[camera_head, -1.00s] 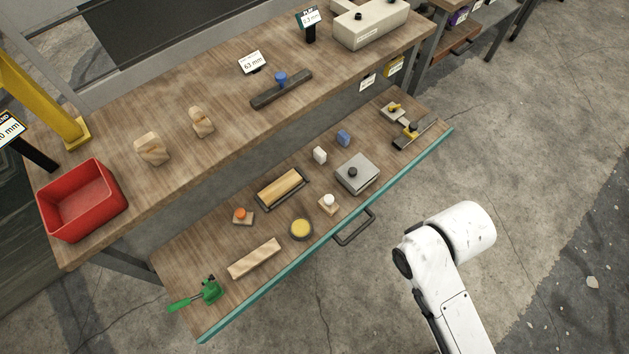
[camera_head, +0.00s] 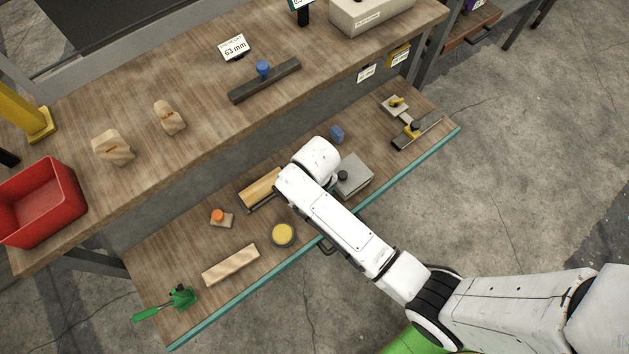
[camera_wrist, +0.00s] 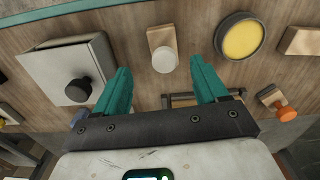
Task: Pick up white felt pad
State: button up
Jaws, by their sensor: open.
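In the wrist view, my gripper (camera_wrist: 160,75) is open, with two teal fingers spread apart and nothing between them. It is above the drawer. A small wooden block with a round white top (camera_wrist: 163,52) lies just beyond the fingertips, between them in the picture, apart from them. I cannot tell whether this white top is the felt pad. A plain small white block that showed earlier near the blue block (camera_head: 337,134) is hidden now. In the head view, my arm covers both white things and the gripper fingers.
A metal plate with a black knob (camera_wrist: 66,66), a yellow round tin (camera_wrist: 240,38) and an orange-knobbed block (camera_wrist: 287,112) lie around. A wooden roller in a frame (camera_head: 260,188), a wood strip (camera_head: 231,264) and a green clamp (camera_head: 182,298) share the drawer. The worktop with a red bin (camera_head: 45,200) rises behind.

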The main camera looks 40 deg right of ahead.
jog(key=f, duration=0.2)
jog(key=f+b, duration=0.1)
jog(key=f, duration=0.3)
jog(key=shift+a+f, duration=0.2)
jog(key=shift+a, duration=0.1)
jog(key=shift+s, duration=0.1)
jog(key=c, duration=1.3)
jog(key=shift+o, duration=0.2)
jog(key=shift+r, duration=0.45)
notch_tip(320, 180, up, 3)
jog(key=shift+f+p, duration=0.2)
jog(key=shift+p, duration=0.25)
jog(key=s+a+r+p, duration=0.2)
jog(key=s+a+r, duration=0.5)
jog(key=s, duration=0.5)
notch_tip(320, 180, up, 2)
jog(key=shift+r, duration=0.25)
